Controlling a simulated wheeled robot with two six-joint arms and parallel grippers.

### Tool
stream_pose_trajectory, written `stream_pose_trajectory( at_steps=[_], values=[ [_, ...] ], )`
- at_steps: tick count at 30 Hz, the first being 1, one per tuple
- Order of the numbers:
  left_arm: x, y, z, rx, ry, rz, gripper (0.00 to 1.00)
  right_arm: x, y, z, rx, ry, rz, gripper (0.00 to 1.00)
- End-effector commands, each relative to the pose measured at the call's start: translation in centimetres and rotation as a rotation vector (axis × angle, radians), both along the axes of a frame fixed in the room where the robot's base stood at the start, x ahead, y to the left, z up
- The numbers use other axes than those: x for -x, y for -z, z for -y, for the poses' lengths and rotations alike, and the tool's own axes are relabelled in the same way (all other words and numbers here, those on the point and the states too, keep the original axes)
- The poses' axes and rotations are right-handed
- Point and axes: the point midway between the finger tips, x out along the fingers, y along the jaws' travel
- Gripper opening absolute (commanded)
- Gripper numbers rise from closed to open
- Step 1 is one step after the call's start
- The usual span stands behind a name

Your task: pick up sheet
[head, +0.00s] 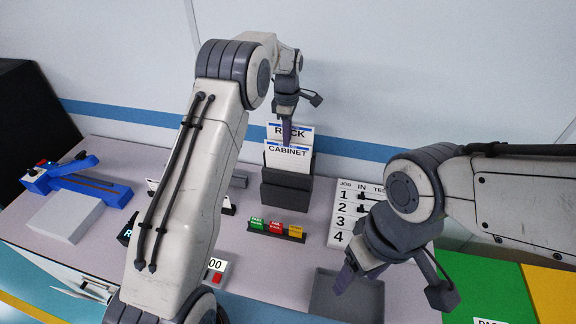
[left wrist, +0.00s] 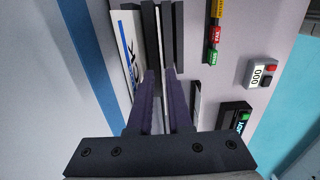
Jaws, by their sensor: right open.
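Two white sheets with blue top bands stand in a dark stepped holder (head: 286,195) at the back of the table. The rear sheet (head: 306,131) reads RACK, partly covered; the front sheet (head: 288,158) reads CABINET. My left gripper (head: 287,134) points down at the sheets' top edges. My right gripper (head: 346,277) is open over a grey tray, away from the sheets.
The grey tray (head: 350,303) lies at the front. A block rack (head: 277,230) with green, red and yellow blocks stands before the holder. A JOB board (head: 345,226) is at right, a blue device (head: 90,184) at left. The wall is close behind.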

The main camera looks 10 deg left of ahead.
Motion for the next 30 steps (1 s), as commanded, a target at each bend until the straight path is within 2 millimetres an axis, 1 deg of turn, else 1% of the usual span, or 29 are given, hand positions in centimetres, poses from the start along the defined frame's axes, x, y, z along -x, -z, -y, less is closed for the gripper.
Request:
stream_pose_trajectory(
  at_steps=[2, 7, 9, 12, 15, 20, 21, 22, 30],
  values=[
    [0.1, 0.5, 0.1, 0.0, 0.001, -0.003, 0.17, 0.0, -0.6, 0.0, 0.0, 0.0, 0.0, 0.66],
    [0.5, 2.8, 0.2, 0.0, 0.001, -0.006, 0.17, 0.0, -2.6, 0.0, 0.0, -0.003, 0.0, 0.66],
    [0.4, 4.0, 0.2, 0.0, 0.001, -0.004, 0.17, 0.0, -2.8, 0.0, 0.0, -0.004, 0.0, 0.66],
    [0.4, 4.9, 0.1, 0.0, 0.001, -0.002, 0.17, 0.0, -3.1, 0.0, 0.0, -0.005, 0.0, 0.66],
    [0.4, 5.2, 0.1, 0.0, 0.001, 0.0, 0.17, 0.0, -3.0, 0.0, 0.0, -0.005, 0.0, 0.66],
    [0.4, 5.2, 0.1, 0.0, 0.001, 0.0, 0.17, 0.0, -2.9, 0.0, 0.0, -0.005, 0.0, 0.66],
    [0.4, 5.2, 0.1, 0.0, 0.001, 0.0, 0.02, 0.0, -2.9, 0.0, 0.0, -0.005, 0.0, 0.66],
    [0.4, 5.2, 0.1, 0.0, 0.001, 0.0, 0.0, 0.0, -2.9, 0.0, 0.0, -0.005, 0.0, 0.66],
    [0.4, 5.2, 0.1, 0.0, 0.001, 0.0, 0.0, 0.0, -2.9, 0.0, 0.0, -0.005, 0.0, 0.66]
  ],
)
